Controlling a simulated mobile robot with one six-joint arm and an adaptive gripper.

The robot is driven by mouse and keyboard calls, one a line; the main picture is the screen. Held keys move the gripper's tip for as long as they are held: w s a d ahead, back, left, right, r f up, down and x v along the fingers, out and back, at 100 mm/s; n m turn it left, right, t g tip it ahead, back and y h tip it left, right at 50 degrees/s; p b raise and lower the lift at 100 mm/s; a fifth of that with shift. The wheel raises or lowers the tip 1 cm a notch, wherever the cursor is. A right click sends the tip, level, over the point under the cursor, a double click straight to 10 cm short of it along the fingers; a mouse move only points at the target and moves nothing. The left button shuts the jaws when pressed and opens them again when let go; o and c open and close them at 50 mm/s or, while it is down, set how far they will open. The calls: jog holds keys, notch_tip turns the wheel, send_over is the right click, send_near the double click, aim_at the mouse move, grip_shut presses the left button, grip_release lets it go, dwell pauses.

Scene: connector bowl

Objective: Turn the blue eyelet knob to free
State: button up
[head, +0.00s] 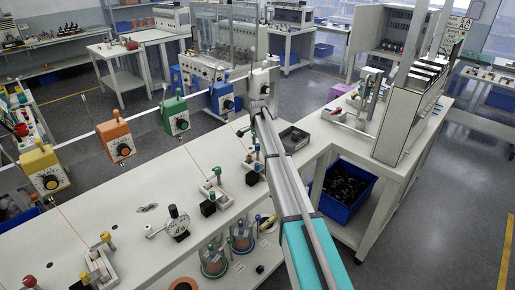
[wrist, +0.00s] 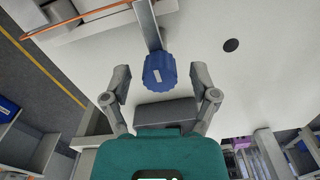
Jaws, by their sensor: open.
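A blue lobed knob (wrist: 159,67) with a small pale mark on its face is in the middle of the wrist view, at the end of a grey bar (wrist: 147,24). My gripper (wrist: 160,74) is open, one finger on each side of the knob, with a visible gap on both sides. Whether the fingers are level with the knob in depth I cannot tell. In the head view my arm reaches to the bench by the blue unit (head: 222,98); I cannot make out the knob or fingertips clearly there.
Green (head: 174,115), orange (head: 116,140) and yellow (head: 43,170) dial units stand in a row left of the blue one. A dial gauge (head: 178,222) lies on the white bench. A blue bin (head: 346,190) sits on the lower shelf at right. An orange rod (wrist: 80,19) crosses the wrist view's upper left.

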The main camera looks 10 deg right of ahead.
grip_shut()
dwell(0.5)
jog(key=shift+n, duration=0.3)
jog(key=n, duration=1.7)
jog(key=shift+n, duration=0.3)
